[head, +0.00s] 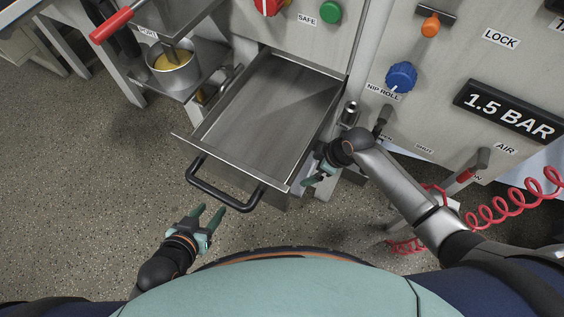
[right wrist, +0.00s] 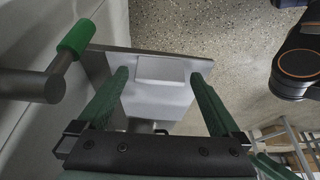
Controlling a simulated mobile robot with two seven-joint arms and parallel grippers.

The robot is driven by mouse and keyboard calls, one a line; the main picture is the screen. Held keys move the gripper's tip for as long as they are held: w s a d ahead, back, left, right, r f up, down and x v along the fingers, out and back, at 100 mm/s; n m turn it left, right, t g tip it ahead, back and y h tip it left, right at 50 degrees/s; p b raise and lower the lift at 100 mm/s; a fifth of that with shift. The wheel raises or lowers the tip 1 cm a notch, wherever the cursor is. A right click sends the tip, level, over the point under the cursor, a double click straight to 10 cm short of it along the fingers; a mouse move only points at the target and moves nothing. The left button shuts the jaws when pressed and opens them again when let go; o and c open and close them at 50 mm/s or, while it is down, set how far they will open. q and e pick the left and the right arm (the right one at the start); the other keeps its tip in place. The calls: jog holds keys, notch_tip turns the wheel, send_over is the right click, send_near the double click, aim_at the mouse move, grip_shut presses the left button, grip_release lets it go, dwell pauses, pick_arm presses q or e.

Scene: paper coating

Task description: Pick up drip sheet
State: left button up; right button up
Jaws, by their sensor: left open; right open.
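A grey metal drawer tray (head: 262,112) is pulled out of the machine in the middle of the head view. It has a black bar handle (head: 220,192) in front. Its flat metal floor shows, and I cannot make out a separate drip sheet on it. My left gripper (head: 207,211) is open and empty, just in front of the handle and apart from it. My right gripper (head: 311,181) is open beside the tray's front right corner. In the right wrist view, a pale grey panel with a raised block (right wrist: 160,73) shows beyond its open fingers; I cannot tell what it is.
A metal pot with yellow liquid (head: 174,70) stands on a shelf at upper left, near a red-handled tool (head: 111,25). A blue nip roll knob (head: 401,76) and a pressure display (head: 512,112) are on the right panel. A red coiled hose (head: 510,200) hangs at right. The floor at left is clear.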

jog(key=c, duration=1.2)
jog(key=shift+c, duration=0.6)
jog(key=shift+r, duration=0.1)
